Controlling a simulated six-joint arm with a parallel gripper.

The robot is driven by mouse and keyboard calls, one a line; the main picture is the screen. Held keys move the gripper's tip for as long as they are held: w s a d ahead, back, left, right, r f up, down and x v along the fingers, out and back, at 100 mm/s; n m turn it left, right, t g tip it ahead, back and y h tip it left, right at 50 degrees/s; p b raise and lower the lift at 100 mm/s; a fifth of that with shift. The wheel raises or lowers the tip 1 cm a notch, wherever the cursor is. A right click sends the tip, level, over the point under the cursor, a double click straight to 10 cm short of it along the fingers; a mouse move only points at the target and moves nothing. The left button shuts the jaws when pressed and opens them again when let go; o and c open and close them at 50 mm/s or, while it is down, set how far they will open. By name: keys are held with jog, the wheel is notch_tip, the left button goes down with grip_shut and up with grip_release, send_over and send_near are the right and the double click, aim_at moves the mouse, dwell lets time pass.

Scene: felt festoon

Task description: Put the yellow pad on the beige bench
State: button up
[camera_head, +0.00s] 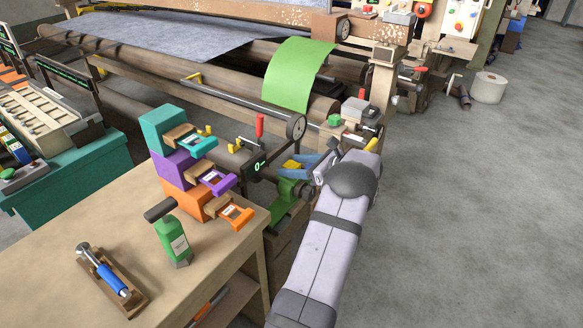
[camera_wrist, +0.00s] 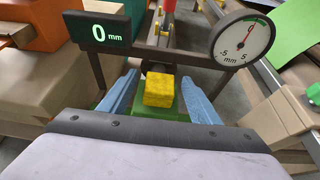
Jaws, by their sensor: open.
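The yellow pad (camera_wrist: 159,91) is a small block on top of a green stand (camera_wrist: 150,110) in the wrist view. In the head view a bit of the pad (camera_head: 291,164) shows beside my gripper (camera_head: 305,165). In the wrist view my gripper (camera_wrist: 158,78) is open, one blue finger on each side of the pad, with gaps between. The beige bench (camera_head: 70,225) is at the lower left in the head view, left of my gripper.
A dial gauge (camera_wrist: 242,40) and a digital readout (camera_wrist: 97,32) stand close beyond the fingers. The bench's front left is clear.

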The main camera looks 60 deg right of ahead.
aim_at(292, 165)
jog(key=shift+w+f, duration=0.25)
jog(key=shift+w, duration=0.35)
jog(key=c, duration=1.2)
notch_tip(292, 165, up, 10)
jog(key=shift+r, duration=0.1)
